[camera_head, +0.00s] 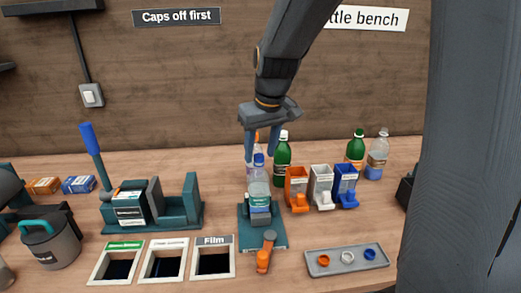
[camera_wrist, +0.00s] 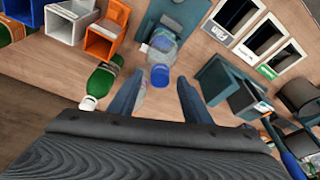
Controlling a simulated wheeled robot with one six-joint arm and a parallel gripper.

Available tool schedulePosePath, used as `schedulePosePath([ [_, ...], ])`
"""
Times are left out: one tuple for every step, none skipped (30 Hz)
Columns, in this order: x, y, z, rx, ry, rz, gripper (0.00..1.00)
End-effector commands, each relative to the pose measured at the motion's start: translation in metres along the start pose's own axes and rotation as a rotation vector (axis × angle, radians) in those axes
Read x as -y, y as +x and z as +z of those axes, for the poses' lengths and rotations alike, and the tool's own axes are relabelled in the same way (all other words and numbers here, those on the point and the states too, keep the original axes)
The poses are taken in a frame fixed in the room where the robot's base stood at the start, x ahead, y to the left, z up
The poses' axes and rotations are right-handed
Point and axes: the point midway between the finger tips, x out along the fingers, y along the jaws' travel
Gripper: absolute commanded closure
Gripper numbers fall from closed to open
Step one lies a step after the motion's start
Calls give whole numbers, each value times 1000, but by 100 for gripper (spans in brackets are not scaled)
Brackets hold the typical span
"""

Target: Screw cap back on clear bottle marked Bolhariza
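A clear bottle (camera_head: 259,179) with a blue cap (camera_head: 259,159) stands upright in a teal clamp stand (camera_head: 248,238) at the bench middle. The wrist view shows the same bottle (camera_wrist: 161,47) and blue cap (camera_wrist: 160,76); I cannot tell how tightly the cap sits. My gripper (camera_head: 261,154) points down, above and behind this bottle. In the wrist view my gripper (camera_wrist: 156,92) has its fingers spread, with the cap beyond the fingertips. A second clear bottle with an orange top (camera_head: 256,138) is partly hidden behind the fingers. The name Bolhariza is not readable on any label.
A green bottle (camera_head: 282,160) and orange, white and blue cap bins (camera_head: 297,188) stand right of the clamp. A tray (camera_head: 330,268) with loose caps lies front right. Another clear bottle (camera_head: 377,153) stands back right. Framed openings (camera_head: 213,275) lie front left.

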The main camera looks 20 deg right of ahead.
Motion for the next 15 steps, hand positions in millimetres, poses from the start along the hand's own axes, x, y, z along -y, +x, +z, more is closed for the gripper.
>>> schedulePosePath([
  [0,0,0,0,0,0,56],
  [0,0,0,0,0,0,56],
  [0,0,0,0,0,0,56],
  [0,0,0,0,0,0,56],
  [0,0,0,0,0,0,56],
  [0,-1,0,0,0,0,56],
  [0,-2,0,-1,0,0,56],
  [0,-4,0,-1,0,0,56],
  [0,-8,-1,-2,0,0,56],
  [0,-12,-1,-4,0,1,56],
  [0,-16,-1,-4,0,1,56],
  [0,-22,-1,-4,0,1,56],
  [0,-27,-1,-5,0,1,56],
  [0,-32,-1,-5,0,1,56],
  [0,-39,-1,-5,0,1,56],
])
